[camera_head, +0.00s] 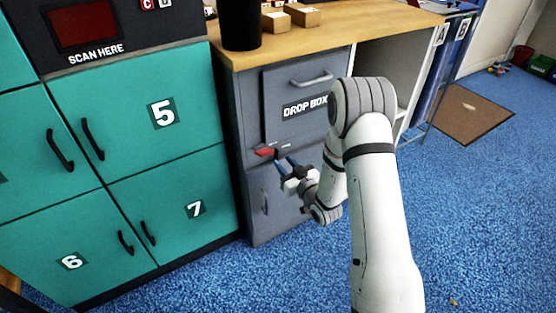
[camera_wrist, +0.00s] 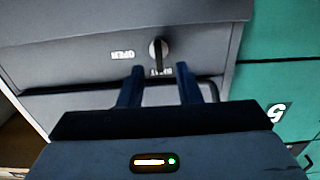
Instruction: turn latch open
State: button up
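The fingertips look just short of the knob; I cannot tell contact.
Teal lockers (camera_head: 150,130) stand left of the drop box. A wooden counter (camera_head: 330,37) above it holds small cartons (camera_head: 300,14) and a black cylinder (camera_head: 241,25). A small red piece (camera_head: 265,152) shows by my fingers.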

aim_at(278, 155)
jog(key=shift+x, duration=2)
jog(key=shift+c, duration=0.5)
